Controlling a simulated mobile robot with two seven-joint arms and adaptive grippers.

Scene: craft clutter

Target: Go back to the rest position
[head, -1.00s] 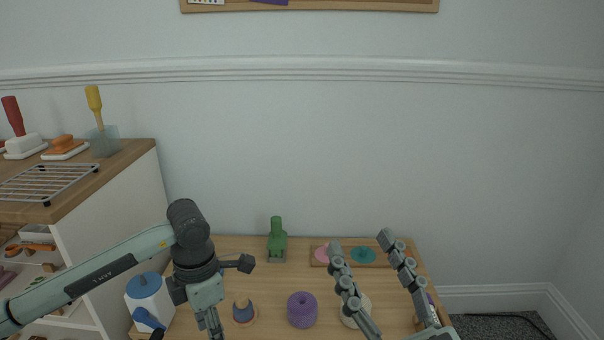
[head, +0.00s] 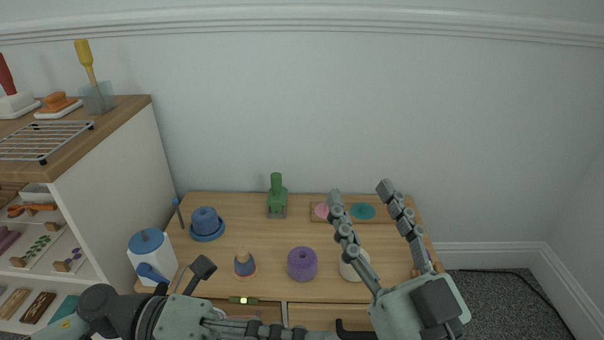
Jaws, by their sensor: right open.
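My right gripper (head: 361,191) is open and empty. Its two long grey jointed fingers are spread and point up the picture, in front of the right part of the wooden table (head: 240,215). They partly cover a white round object (head: 350,268) and a board with pink and teal discs (head: 362,211). My left arm lies low along the bottom edge at the left.
On the table stand a blue pot on a saucer (head: 206,222), a green bottle-like object (head: 277,195), a purple cylinder (head: 302,264), a small blue-and-tan cone (head: 245,264) and a white jar with blue lid (head: 150,256). A shelf unit (head: 118,190) stands left. Floor shows right.

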